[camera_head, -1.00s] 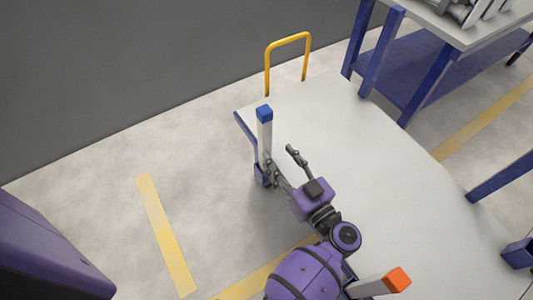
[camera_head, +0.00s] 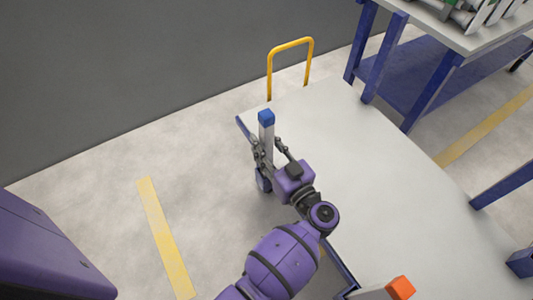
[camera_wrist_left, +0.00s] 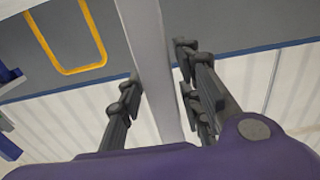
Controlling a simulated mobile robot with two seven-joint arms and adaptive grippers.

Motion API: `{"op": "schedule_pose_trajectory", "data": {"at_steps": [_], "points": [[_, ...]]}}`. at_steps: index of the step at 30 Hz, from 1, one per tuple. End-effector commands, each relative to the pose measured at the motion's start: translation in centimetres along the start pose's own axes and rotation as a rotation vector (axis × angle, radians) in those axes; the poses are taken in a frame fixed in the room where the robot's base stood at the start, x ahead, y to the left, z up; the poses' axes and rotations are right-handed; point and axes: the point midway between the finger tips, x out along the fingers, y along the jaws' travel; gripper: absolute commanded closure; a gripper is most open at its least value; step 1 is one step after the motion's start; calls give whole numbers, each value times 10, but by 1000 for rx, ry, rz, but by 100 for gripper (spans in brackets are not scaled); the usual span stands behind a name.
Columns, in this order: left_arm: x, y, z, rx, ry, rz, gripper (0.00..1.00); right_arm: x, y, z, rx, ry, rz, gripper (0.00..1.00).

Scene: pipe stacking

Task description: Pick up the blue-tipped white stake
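The blue-tipped white stake (camera_head: 266,134) stands upright at the far left corner of the white platform. Its blue cap shows clearly in the head view. My left gripper (camera_head: 270,146) is at the stake, with one finger on each side of its upper part. In the left wrist view, the white shaft of the stake (camera_wrist_left: 157,75) passes between the spread fingers of the gripper (camera_wrist_left: 158,68). The fingers look open, and a gap shows on the right side of the shaft. The foot of the stake is partly hidden by my gripper. My right gripper is not in view.
The white platform (camera_head: 390,190) is mostly clear. An orange-tipped stake (camera_head: 400,288) stands at its near edge. A yellow handle (camera_head: 290,43) rises behind the far edge. A blue-legged table (camera_head: 470,35) bearing parts stands at the upper right. A grey wall is behind.

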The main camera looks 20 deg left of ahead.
Motion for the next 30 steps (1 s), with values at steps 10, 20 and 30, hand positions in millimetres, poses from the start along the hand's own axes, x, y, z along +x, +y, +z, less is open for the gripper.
{"op": "schedule_pose_trajectory", "data": {"at_steps": [10, 20, 30], "points": [[0, 0, -1, -1, 1, 0, 100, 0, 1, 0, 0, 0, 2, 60], [0, 0, -16, -5, 1, -2, 100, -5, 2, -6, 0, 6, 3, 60], [0, 0, -83, -5, 1, -1, 100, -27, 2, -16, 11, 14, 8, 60]]}}
